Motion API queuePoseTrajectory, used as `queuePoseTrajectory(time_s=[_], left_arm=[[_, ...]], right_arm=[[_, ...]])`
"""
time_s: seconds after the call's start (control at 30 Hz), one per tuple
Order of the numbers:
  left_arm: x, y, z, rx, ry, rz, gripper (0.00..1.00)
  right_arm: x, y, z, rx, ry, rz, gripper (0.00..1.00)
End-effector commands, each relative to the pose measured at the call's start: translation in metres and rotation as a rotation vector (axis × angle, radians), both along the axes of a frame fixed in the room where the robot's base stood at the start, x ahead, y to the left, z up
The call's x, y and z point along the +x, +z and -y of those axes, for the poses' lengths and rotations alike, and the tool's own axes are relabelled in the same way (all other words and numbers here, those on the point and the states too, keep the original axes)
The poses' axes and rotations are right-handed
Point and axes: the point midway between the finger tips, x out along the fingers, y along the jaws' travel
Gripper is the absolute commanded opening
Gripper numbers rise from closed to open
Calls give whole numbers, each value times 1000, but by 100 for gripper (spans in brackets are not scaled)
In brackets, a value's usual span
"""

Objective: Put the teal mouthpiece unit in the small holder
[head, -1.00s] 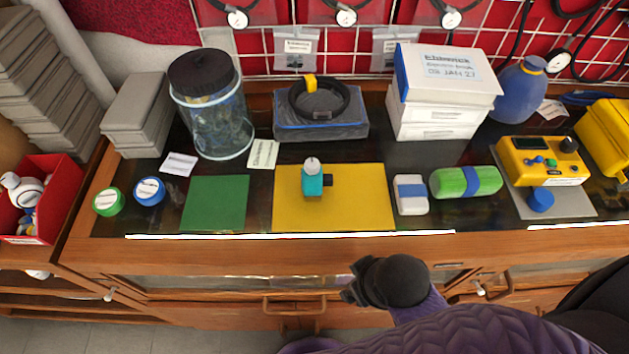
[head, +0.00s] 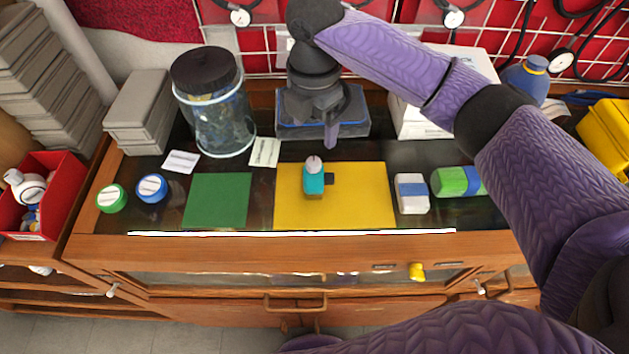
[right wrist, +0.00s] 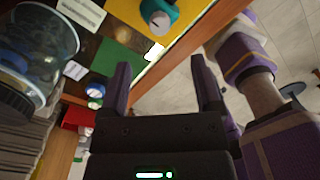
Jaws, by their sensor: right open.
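The teal mouthpiece unit (head: 314,184) stands upright on the yellow mat (head: 365,205), with a pale round top and a dark part on its right side. It also shows at the top of the right wrist view (right wrist: 160,14). My right gripper (head: 331,138) is above the back of the table, behind and above the unit and apart from it. In the right wrist view its fingers (right wrist: 160,68) are spread, with nothing between them. I cannot tell which thing is the small holder. My left gripper is not in view.
A blue-grey block (head: 355,125) at the back is partly hidden by my right gripper. A dark-lidded jar (head: 222,125), a green mat (head: 217,200), a grey-white block (head: 411,193) and a green roll (head: 450,182) surround the yellow mat. White boxes (head: 420,120) stand behind my right arm.

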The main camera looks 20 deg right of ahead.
Motion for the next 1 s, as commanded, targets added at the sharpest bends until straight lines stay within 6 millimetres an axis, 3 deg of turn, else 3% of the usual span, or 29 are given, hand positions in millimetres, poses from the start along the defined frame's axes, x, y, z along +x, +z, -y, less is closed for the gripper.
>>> queuePoseTrajectory(time_s=[0.43,0.53,0.73,0.77,1.0], left_arm=[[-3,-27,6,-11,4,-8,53],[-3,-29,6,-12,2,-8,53],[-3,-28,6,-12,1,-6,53],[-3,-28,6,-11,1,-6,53],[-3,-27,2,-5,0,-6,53]], right_arm=[[0,-87,0,-1,2,-2,82],[0,-98,0,-1,2,0,82],[0,-97,0,-1,2,3,82],[0,-97,0,-1,2,3,80],[0,-97,0,-1,2,3,29]])
